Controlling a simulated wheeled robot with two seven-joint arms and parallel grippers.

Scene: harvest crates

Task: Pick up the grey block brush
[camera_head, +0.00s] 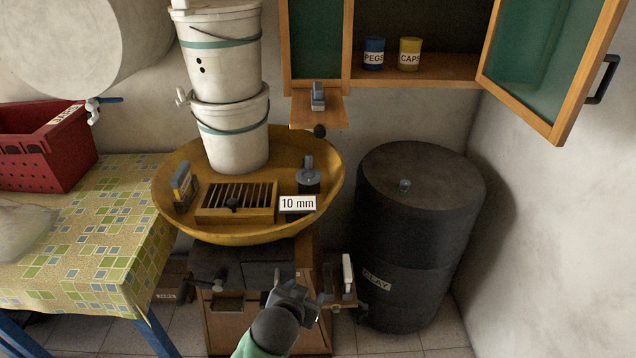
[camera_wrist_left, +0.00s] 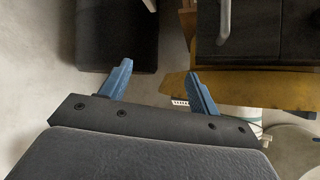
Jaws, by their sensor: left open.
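I cannot tell for certain which thing is the grey block brush. A small grey and yellow block (camera_head: 184,187) stands at the left inside the yellow basin and may be it. A narrow pale upright block (camera_head: 347,272) stands on a small wooden side ledge at the lower middle. My left gripper (camera_head: 297,299) is below the basin, left of that ledge, apart from both blocks. In the left wrist view its two blue fingers (camera_wrist_left: 160,92) are spread with nothing between them. My right gripper is not in view.
The yellow basin (camera_head: 250,233) also holds stacked white buckets (camera_head: 232,140), a slatted wooden box (camera_head: 213,215) and a dark pot (camera_head: 308,186). A black drum (camera_head: 430,225) stands right. A cabinet door (camera_head: 545,65) hangs open. A covered table (camera_head: 75,265) is left.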

